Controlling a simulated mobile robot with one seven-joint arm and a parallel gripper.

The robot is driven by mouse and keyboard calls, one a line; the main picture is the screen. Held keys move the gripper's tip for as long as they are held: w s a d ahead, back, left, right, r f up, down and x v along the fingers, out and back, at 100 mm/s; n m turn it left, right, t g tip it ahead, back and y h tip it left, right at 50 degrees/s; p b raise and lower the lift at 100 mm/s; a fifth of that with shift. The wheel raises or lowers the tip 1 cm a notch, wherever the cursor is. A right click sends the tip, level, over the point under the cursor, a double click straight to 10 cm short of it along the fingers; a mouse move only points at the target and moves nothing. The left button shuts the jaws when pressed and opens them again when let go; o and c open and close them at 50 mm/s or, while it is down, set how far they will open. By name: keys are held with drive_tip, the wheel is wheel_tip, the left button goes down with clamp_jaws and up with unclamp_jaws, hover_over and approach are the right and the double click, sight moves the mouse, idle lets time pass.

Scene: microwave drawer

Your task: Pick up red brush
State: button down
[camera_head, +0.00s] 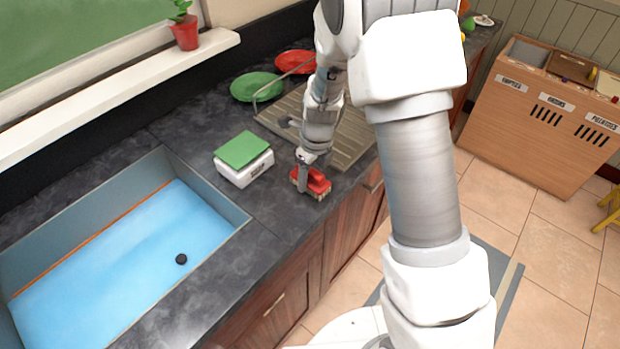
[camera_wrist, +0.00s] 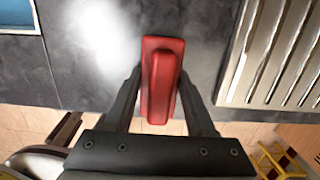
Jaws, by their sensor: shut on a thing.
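The red brush (camera_head: 317,183) has a red top and pale bristles below. It is at the front edge of the dark counter, between the sink and the drying rack. My gripper (camera_head: 303,180) is at the brush from above. In the wrist view the red brush (camera_wrist: 161,80) lies between the two fingers of my gripper (camera_wrist: 160,95), which are shut on it. I cannot tell whether the bristles touch the counter. My arm hides part of the rack and counter.
A white box with a green sponge-like top (camera_head: 243,152) stands left of the brush. The blue-bottomed sink (camera_head: 130,250) is farther left. A ribbed metal drying rack (camera_head: 350,145) is behind the brush, with a green plate (camera_head: 256,86) and red plate (camera_head: 295,61) beyond.

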sight(311, 170)
drive_tip(key=shift+r, duration=0.1)
wheel_tip(311, 170, up, 4)
drive_tip(key=shift+s+d+r, duration=0.1)
drive_tip(key=shift+r, duration=0.1)
drive_tip(key=s+d+r, duration=0.6)
drive_tip(key=s+d, duration=0.1)
drive_tip(key=s, duration=0.1)
drive_tip(key=shift+s+d+r, duration=0.15)
drive_tip(key=shift+s+r, duration=0.05)
drive_tip(key=shift+s, duration=0.2)
